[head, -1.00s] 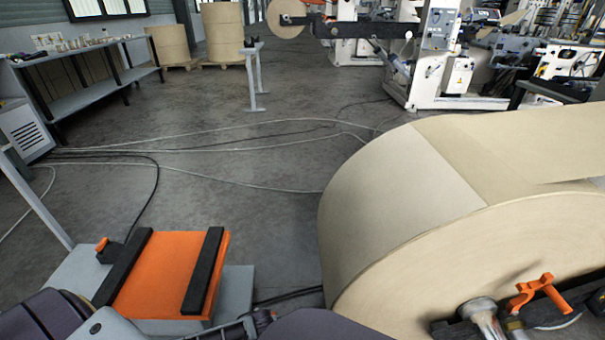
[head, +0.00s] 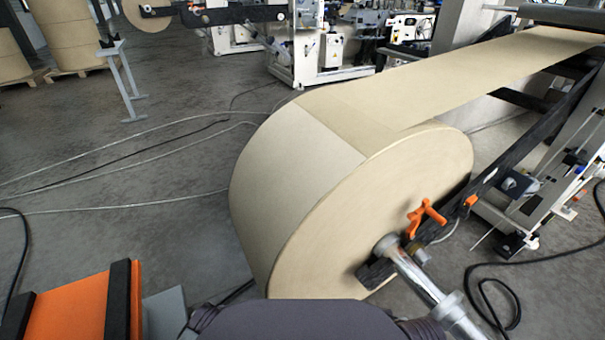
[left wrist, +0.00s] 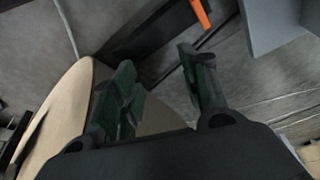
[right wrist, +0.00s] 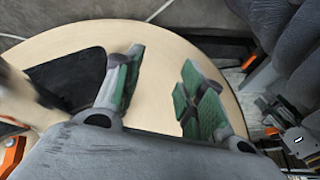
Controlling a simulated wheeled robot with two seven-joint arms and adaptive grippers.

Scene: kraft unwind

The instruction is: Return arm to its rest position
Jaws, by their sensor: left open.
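My left gripper (left wrist: 157,62) is open and empty in the left wrist view, its two green-padded fingers apart above the grey floor, with the kraft roll (left wrist: 62,105) behind to the left. My right gripper (right wrist: 162,60) is open in the right wrist view, nothing between its fingers, with the flat side of the roll (right wrist: 160,118) behind it. I cannot tell the distance to the roll. In the head view a dark arm link of mine crosses the bottom middle and hides part of the scene; neither gripper shows there.
The large kraft roll (head: 300,200) sits on a metal shaft (head: 425,283) with an orange handle (head: 426,217). Its web (head: 480,72) runs up to the right. An orange pad with black bars (head: 70,306) is at lower left. Cables (head: 120,205) cross the open floor.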

